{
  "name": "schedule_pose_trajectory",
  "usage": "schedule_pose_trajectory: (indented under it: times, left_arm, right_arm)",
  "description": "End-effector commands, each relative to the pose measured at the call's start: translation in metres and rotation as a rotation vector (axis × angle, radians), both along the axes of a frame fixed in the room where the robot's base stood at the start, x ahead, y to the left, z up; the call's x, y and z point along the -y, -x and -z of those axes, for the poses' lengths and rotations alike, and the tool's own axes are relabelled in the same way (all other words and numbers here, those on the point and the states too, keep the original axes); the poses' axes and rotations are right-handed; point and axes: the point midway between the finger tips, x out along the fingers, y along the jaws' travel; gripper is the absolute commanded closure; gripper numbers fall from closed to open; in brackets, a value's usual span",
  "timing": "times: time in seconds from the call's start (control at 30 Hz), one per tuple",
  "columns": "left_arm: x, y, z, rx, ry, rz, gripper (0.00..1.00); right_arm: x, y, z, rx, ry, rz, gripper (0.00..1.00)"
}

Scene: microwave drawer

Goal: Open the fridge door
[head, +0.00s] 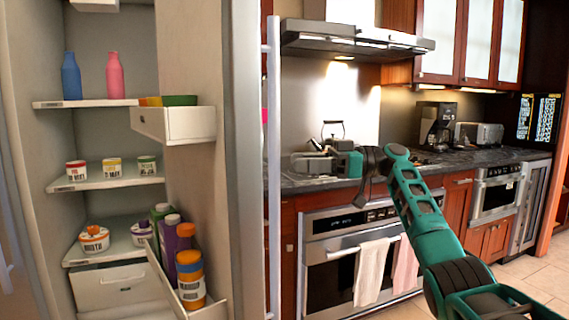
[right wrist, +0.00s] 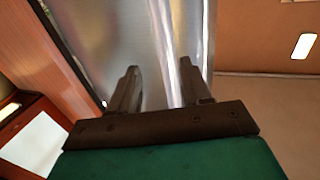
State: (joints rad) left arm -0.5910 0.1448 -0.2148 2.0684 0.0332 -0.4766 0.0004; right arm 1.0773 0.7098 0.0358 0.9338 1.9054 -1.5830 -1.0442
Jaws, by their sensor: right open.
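The fridge door (head: 245,200) stands wide open, its inner side with white bins facing me and the lit fridge interior (head: 125,150) showing at left. A long vertical bar handle (head: 273,170) runs along the door's outer side. My right gripper (head: 304,164) is just right of the handle in the head view, with nothing seen between its fingers. In the right wrist view the open gripper (right wrist: 159,80) faces a shiny metal panel (right wrist: 125,45). I cannot tell whether a finger touches the door or handle. My left gripper is out of view.
Bottles and tubs stand on the fridge shelves (head: 110,183); more bottles fill the lower door bin (head: 200,303). Behind my right arm are a counter (head: 470,156), an oven (head: 335,245) with two towels, and a range hood (head: 350,40). Tiled floor (head: 520,275) shows at lower right.

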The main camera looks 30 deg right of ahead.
Motion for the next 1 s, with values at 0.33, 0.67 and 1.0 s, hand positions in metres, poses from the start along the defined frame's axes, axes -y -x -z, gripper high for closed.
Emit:
schedule_pose_trajectory:
  times: [0.33,0.67,1.0]
  left_arm:
    - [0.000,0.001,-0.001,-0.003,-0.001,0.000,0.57]
    - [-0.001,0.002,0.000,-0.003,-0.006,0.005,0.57]
    - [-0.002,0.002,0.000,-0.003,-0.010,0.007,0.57]
  right_arm:
    - [0.056,0.028,-0.001,0.000,-0.001,0.002,0.52]
    - [0.064,0.033,0.000,0.001,0.000,-0.001,0.52]
    - [0.064,0.033,0.000,0.000,-0.001,-0.001,0.52]
